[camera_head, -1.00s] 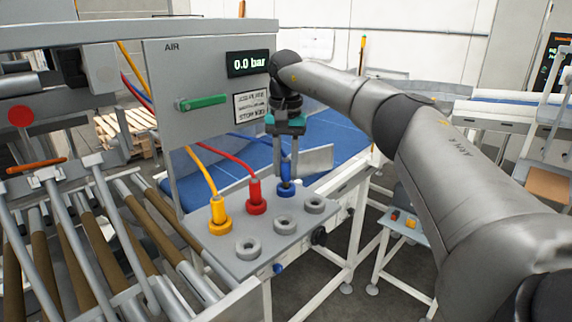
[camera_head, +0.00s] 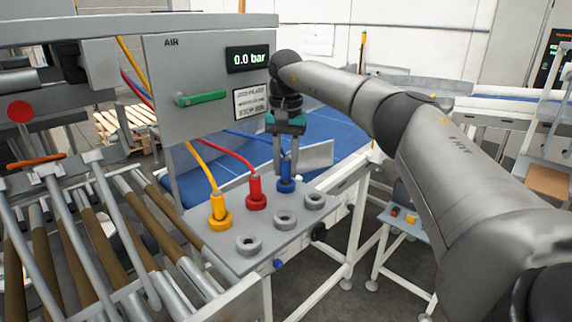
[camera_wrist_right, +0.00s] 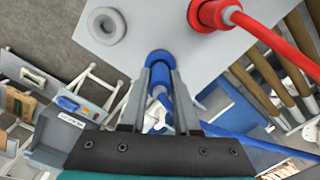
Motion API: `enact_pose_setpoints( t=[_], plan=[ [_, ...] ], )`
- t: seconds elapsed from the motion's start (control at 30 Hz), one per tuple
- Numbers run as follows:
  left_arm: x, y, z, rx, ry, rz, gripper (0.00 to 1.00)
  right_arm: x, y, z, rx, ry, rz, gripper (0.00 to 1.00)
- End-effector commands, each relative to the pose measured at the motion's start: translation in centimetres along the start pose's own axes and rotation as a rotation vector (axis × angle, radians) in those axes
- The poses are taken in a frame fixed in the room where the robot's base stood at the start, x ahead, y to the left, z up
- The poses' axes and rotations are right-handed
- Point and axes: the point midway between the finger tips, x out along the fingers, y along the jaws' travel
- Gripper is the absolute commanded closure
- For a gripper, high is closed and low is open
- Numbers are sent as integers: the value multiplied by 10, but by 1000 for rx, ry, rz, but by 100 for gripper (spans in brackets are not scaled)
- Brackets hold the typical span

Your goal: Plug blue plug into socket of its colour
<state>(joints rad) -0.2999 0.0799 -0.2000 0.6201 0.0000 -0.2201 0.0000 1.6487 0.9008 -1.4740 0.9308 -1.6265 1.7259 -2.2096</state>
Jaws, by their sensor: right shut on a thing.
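The blue plug (camera_head: 286,170) is upright at the blue socket (camera_head: 286,186) on the grey socket plate (camera_head: 265,217). My right gripper (camera_head: 286,160) is shut on it from above. In the right wrist view the blue plug (camera_wrist_right: 160,91) is between the two fingers and lines up with the blue socket ring (camera_wrist_right: 160,58). The plug's lower end meets the ring; I cannot tell whether it is fully seated. A blue hose (camera_head: 247,136) runs from the panel toward the plug. My left gripper is not in view.
A yellow plug (camera_head: 218,205) and a red plug (camera_head: 254,187) stand in sockets to the left. Several grey sockets, one here (camera_head: 285,219), are empty. The AIR panel (camera_head: 206,75) with a green handle (camera_head: 200,98) reads 0.0 bar. Rollers lie at left.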

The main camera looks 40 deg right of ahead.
Motion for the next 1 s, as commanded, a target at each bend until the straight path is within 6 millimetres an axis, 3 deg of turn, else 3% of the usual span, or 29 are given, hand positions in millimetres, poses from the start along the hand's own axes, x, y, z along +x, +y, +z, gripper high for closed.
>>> enact_pose_setpoints(
  t=[0.83, 0.87, 1.0],
  plan=[
    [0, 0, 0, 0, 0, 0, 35, 7, 0, 0, 0, 0, 0, 100],
    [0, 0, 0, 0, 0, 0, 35, 7, 0, 0, 0, 0, 0, 69],
    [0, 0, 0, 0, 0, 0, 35, 7, 0, 0, 0, 0, 0, 53]
  ],
)
